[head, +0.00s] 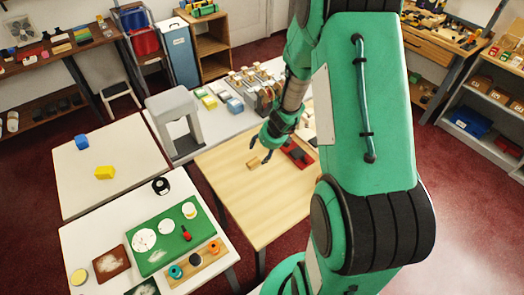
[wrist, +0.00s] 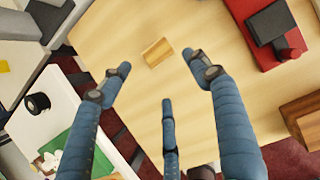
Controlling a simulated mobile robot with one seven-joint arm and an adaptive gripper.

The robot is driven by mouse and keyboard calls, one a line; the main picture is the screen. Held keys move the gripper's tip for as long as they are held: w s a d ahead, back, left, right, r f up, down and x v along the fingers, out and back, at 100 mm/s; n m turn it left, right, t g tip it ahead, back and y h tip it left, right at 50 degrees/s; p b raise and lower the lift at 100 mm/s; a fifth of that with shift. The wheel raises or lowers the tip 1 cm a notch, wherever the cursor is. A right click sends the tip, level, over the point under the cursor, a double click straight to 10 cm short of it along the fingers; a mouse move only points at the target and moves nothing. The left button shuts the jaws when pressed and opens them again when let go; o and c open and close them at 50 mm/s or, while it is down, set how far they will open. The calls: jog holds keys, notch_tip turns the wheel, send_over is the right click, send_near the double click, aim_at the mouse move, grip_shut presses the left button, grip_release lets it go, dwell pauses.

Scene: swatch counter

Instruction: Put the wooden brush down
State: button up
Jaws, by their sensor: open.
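A small wooden block-like piece, which I take to be the wooden brush (head: 254,163), lies on the light wooden table (head: 232,190). Its bristles cannot be made out. In the wrist view the brush (wrist: 157,52) lies on bare tabletop, beyond and between my spread fingertips. My gripper (head: 264,152) is above the table near the brush. In the wrist view my gripper (wrist: 160,72) has its three blue fingers apart with nothing between them. A gap seems to show between the fingertips and the brush.
A red tray (wrist: 284,58) with a dark block (wrist: 270,24) lies to the right on the same table. A brown wooden block (wrist: 303,118) is at the right edge. A white table with a green mat (head: 150,262) stands at left. The wooden table's front part is clear.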

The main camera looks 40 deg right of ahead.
jog(key=shift+r, duration=0.1)
dwell(0.3)
jog(key=s+a+r+n+t+y, duration=0.1)
jog(key=s+a+r+n, duration=0.1)
jog(key=a+r+n, duration=0.8)
jog(key=s+a+r+n, duration=0.2)
jog(key=a+r+n, duration=0.45)
jog(key=r, duration=0.75)
jog(key=s+a+r+n, duration=0.3)
jog(key=s+r+n, duration=0.4)
jog(key=s+n, duration=0.2)
jog(key=s+a+r+n+h, duration=0.1)
jog(key=s+a+r+n, duration=0.2)
jog(key=s+r+n, duration=0.4)
jog(key=s+n, duration=0.2)
jog(key=s, duration=0.3)
jog(key=shift+s+a+h, duration=0.2)
jog(key=shift+a+h, duration=0.1)
jog(key=shift+f+b, duration=1.7)
jog(key=shift+b, duration=0.05)
